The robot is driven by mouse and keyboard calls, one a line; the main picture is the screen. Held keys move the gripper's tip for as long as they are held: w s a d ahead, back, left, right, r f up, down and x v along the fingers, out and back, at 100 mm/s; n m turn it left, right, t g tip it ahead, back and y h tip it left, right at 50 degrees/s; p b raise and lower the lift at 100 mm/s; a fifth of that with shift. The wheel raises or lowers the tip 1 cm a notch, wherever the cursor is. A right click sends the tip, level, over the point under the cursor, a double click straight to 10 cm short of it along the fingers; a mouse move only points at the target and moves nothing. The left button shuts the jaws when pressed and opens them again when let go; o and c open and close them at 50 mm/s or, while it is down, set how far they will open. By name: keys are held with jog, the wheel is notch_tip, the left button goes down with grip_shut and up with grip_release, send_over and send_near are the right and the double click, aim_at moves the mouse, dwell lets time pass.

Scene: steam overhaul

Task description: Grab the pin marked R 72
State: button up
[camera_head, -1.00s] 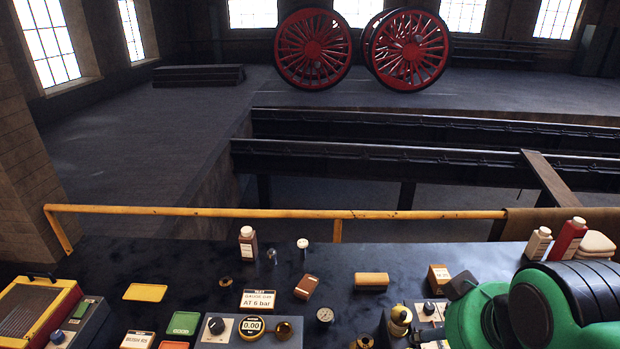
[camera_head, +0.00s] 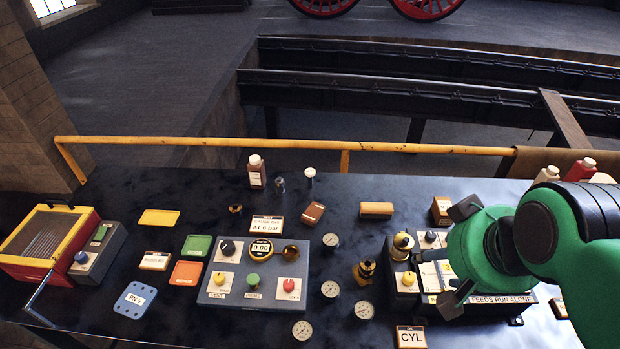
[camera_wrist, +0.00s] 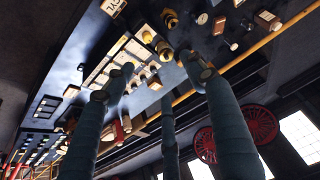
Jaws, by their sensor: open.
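No pin with a readable R 72 mark shows in either view. My gripper (camera_head: 450,255) is open at the right of the bench, over a dark panel (camera_head: 482,310) labelled "FEEDS RUN ALONE". My green arm and the gripper hide part of that panel. In the wrist view my gripper's (camera_wrist: 160,80) dark fingers are spread with nothing between them. Small parts on the bench lie beyond the fingertips there, too small to read. A small wooden block (camera_head: 441,211) with an unreadable label stands just behind the gripper.
A blue-grey test panel (camera_head: 207,290) with knobs sits mid-bench. Brass fittings (camera_head: 365,271) and several gauges (camera_head: 330,289) stand left of my gripper. A "CYL" card (camera_head: 411,337) lies in front. A red-and-yellow box (camera_head: 38,245) is at far left. A yellow rail (camera_head: 250,144) runs behind the bench.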

jog(key=shift+w+r, duration=0.1)
jog(key=w+a+r+n+p, duration=0.1)
jog(key=w+a+r, duration=0.1)
jog(key=w, duration=0.6)
jog(key=w+a+r+p, duration=0.1)
jog(key=w+a+r, duration=0.1)
jog(key=w, duration=0.6)
jog(key=n+g+y+p, duration=0.2)
jog(key=n+p, duration=0.2)
jog(key=p, duration=0.1)
send_over(310, 172)
jog(key=s+d, duration=0.2)
jog(key=s, duration=0.2)
notch_tip(310, 172, down, 28)
jog(key=f, duration=0.1)
jog(key=shift+s+r, duration=0.1)
jog(key=shift+r, duration=0.15)
jog(key=shift+t, duration=0.3)
jog(key=shift+x, duration=4.3)
